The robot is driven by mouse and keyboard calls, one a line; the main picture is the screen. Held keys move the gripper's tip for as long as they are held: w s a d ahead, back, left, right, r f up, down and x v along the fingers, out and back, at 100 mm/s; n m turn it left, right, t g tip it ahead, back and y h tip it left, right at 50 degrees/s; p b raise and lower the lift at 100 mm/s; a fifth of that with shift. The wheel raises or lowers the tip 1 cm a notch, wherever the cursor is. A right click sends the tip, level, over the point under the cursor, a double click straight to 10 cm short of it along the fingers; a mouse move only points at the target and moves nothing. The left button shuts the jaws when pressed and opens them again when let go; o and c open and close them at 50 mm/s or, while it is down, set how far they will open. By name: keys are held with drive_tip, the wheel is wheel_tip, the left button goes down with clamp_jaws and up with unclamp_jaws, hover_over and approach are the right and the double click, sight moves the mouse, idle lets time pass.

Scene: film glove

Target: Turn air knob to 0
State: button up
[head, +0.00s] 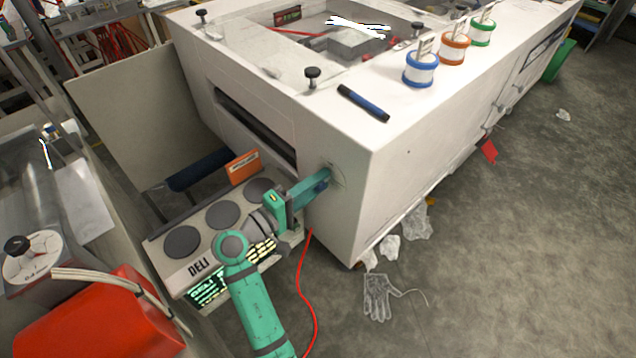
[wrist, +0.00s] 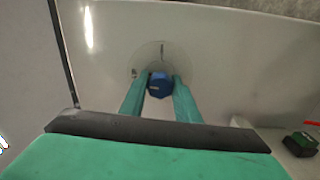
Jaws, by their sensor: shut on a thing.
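The air knob (wrist: 160,86) is blue and sits on a round pale dial plate (wrist: 149,56) on the white machine's side. In the wrist view my gripper (wrist: 161,84) has its two green fingers on either side of the knob, shut on it. In the head view my gripper (head: 324,180) reaches the near end face of the white machine (head: 400,165). There the fingers mostly hide the knob. A dark mark shows on the dial plate above the knob; its figures are too small to read.
A grey DELI unit (head: 200,262) with round dark pads lies below my arm. A red cable (head: 308,290) hangs beside it. A glove (head: 377,297) lies on the floor; open floor is at right.

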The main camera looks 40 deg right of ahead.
drive_tip(key=shift+w+n, duration=0.1)
drive_tip(key=shift+n, duration=0.5)
drive_tip(key=o, duration=1)
drive_tip(key=shift+a, duration=0.1)
drive_tip(key=shift+o, duration=0.2)
drive_tip(key=s+a, duration=0.1)
drive_tip(key=a, duration=0.9)
drive_tip(key=shift+a, duration=0.35)
